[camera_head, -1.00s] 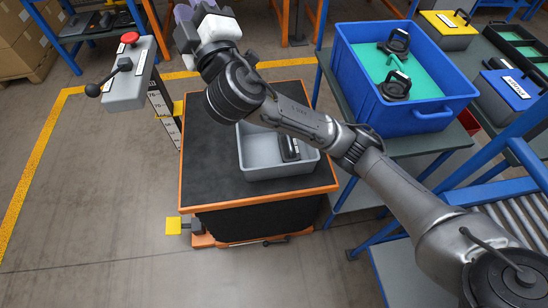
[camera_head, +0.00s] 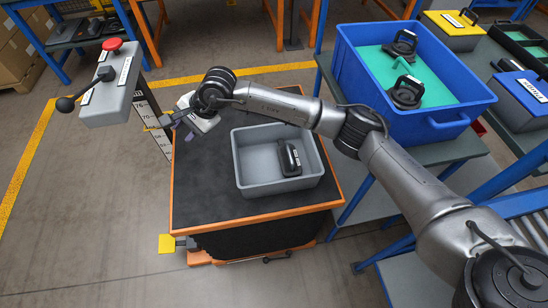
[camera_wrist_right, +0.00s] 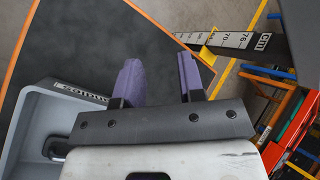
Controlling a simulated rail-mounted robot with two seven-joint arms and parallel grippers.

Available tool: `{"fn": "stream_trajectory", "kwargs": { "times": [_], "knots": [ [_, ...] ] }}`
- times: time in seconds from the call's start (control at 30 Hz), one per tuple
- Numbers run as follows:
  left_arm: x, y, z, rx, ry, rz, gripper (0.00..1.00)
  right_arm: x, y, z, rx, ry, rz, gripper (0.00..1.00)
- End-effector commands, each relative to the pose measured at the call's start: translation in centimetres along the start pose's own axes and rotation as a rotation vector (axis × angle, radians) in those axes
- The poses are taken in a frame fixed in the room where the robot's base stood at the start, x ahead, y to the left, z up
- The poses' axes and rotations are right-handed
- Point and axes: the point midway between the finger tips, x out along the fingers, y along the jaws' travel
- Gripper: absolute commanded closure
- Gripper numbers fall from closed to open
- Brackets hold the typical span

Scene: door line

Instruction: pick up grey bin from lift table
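The grey bin (camera_head: 245,189) stands on the black top of the orange-edged lift table (camera_head: 205,205). A black handled part (camera_head: 289,158) lies inside it, towards the right. My right gripper (camera_head: 178,130) is above the table, just left of the bin's far-left corner, partly hidden by its own wrist. In the right wrist view its two purple fingers (camera_wrist_right: 160,82) are apart with nothing between them. The bin (camera_wrist_right: 38,125) shows there at the lower left, beside the gripper, with a label on its rim. My left gripper is not in view.
A control box (camera_head: 112,88) with a red button and lever stands by a height scale (camera_head: 160,140), left of the table and close to the gripper. A blue crate (camera_head: 440,125) with black handled parts stands on the bench at right. Yellow-marked floor lies left.

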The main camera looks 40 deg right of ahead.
Motion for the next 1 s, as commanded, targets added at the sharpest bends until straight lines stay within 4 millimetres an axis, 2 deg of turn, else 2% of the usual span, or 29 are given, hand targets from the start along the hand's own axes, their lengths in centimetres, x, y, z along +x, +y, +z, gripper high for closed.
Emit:
{"fn": "stream_trajectory", "kwargs": {
  "times": [0.1,0.2,0.4,0.5,0.67,1.0],
  "knots": [
    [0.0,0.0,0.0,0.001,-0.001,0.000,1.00,-0.5,3.1,-3.0,-0.181,0.152,0.210,0.64],
    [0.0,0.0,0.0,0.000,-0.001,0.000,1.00,-1.5,5.3,-4.7,-0.317,0.226,0.386,0.64],
    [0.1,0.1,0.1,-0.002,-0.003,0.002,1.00,-3.6,8.4,-6.0,-0.531,0.220,0.660,0.64],
    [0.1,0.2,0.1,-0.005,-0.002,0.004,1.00,-3.9,8.8,-6.1,-0.605,0.194,0.697,0.64],
    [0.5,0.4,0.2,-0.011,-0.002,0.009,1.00,-2.9,9.4,-6.5,-0.658,0.173,0.702,0.64],
    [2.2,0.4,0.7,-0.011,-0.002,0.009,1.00,1.4,12.5,-8.4,-0.661,0.170,0.700,0.64]
  ]
}}
